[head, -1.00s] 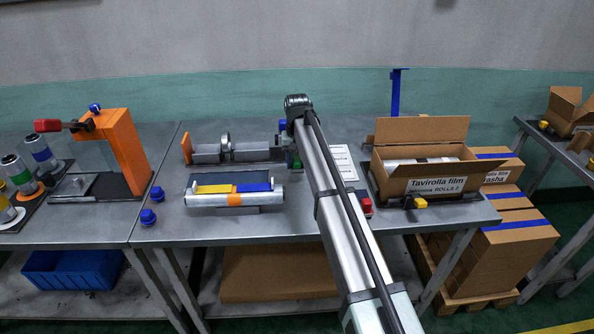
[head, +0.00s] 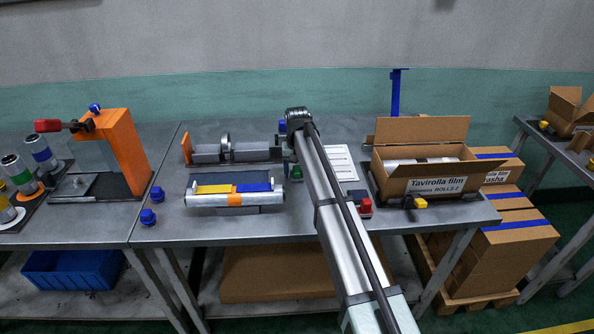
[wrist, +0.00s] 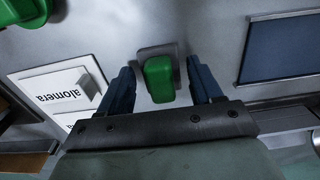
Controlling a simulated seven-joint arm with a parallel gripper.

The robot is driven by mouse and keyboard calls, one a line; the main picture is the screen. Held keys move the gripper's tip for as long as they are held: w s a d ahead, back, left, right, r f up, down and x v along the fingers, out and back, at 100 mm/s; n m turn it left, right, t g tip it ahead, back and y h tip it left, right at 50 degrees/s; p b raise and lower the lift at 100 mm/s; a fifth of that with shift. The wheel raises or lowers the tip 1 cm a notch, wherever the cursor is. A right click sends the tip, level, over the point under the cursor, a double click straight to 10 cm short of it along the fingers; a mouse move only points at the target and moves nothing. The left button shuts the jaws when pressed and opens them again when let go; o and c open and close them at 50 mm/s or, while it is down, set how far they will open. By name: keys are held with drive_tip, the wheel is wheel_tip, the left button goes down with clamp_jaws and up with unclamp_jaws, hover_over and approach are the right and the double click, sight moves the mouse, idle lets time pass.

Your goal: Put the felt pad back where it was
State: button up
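A green block on a grey base (wrist: 158,78) is in the middle of the wrist view; it may be the felt pad, but I cannot tell for sure. My gripper (wrist: 160,64) is open, with one blue finger on each side of the block and visible gaps between. I cannot tell how high the fingers are above the bench. In the head view my arm hides most of the gripper, and a small green piece (head: 297,172) shows just left of the arm.
The film winder (head: 235,198) with yellow and blue strips is left of my arm. A printed sheet (head: 342,162) and a red button (head: 365,205) are to its right, then an open carton (head: 435,180). Another green part (wrist: 25,10) shows at the wrist view's upper left corner.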

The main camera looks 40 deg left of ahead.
sight(297, 170)
drive_tip(key=shift+o, duration=0.5)
wheel_tip(297, 170, up, 12)
drive_tip(key=shift+r, duration=0.15)
idle(0.7)
